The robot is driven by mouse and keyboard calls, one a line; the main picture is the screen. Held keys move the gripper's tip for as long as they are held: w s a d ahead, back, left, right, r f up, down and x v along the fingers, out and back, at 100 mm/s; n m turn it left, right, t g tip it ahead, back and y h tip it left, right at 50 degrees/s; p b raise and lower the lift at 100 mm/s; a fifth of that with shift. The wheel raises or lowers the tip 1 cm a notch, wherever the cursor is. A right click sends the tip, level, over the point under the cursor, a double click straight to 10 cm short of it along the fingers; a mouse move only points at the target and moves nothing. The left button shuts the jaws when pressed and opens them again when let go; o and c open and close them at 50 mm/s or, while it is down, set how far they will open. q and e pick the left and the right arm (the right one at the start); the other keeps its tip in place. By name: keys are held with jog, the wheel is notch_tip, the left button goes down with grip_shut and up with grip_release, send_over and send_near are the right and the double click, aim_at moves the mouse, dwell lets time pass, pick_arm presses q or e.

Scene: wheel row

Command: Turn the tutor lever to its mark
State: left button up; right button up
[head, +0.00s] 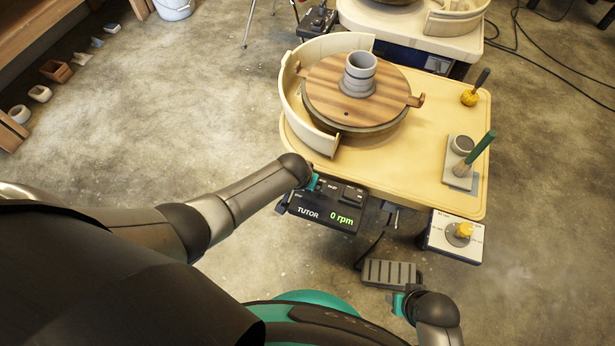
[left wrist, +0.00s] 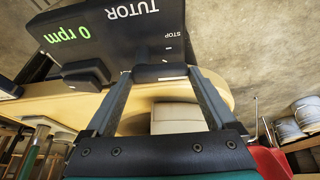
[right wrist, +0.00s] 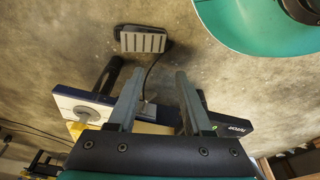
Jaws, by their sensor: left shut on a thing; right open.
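The black tutor box (head: 325,212) hangs on the front edge of the wheel table and reads 0 rpm. My left gripper (head: 312,183) is at the box's left end. In the left wrist view the box (left wrist: 110,30) is upside down, and the left gripper (left wrist: 160,76) is shut on the dark tutor lever (left wrist: 160,72), beside the STOP label. Which mark the lever is meant for cannot be told. A second dark block (left wrist: 86,76) sits farther along the box. My right gripper (right wrist: 156,82) is open and empty, low near the foot pedal.
The wheel table (head: 430,120) bears a wooden disc with a grey clay cylinder (head: 360,75). A white box with a yellow knob (head: 464,231) is right of the tutor box. A grey foot pedal (head: 389,273) lies on the floor.

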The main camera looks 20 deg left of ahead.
pick_arm(q)
jog(key=shift+s+n, duration=0.1)
jog(key=shift+n, duration=0.3)
pick_arm(e)
jog(key=shift+s+d+f, duration=0.2)
jog(key=shift+f, duration=0.45)
pick_arm(q)
jog(key=shift+f, duration=0.1)
jog(key=o, duration=1.1)
jog(key=shift+c, duration=0.2)
jog(key=shift+r+p, duration=0.2)
jog(key=shift+p, duration=0.2)
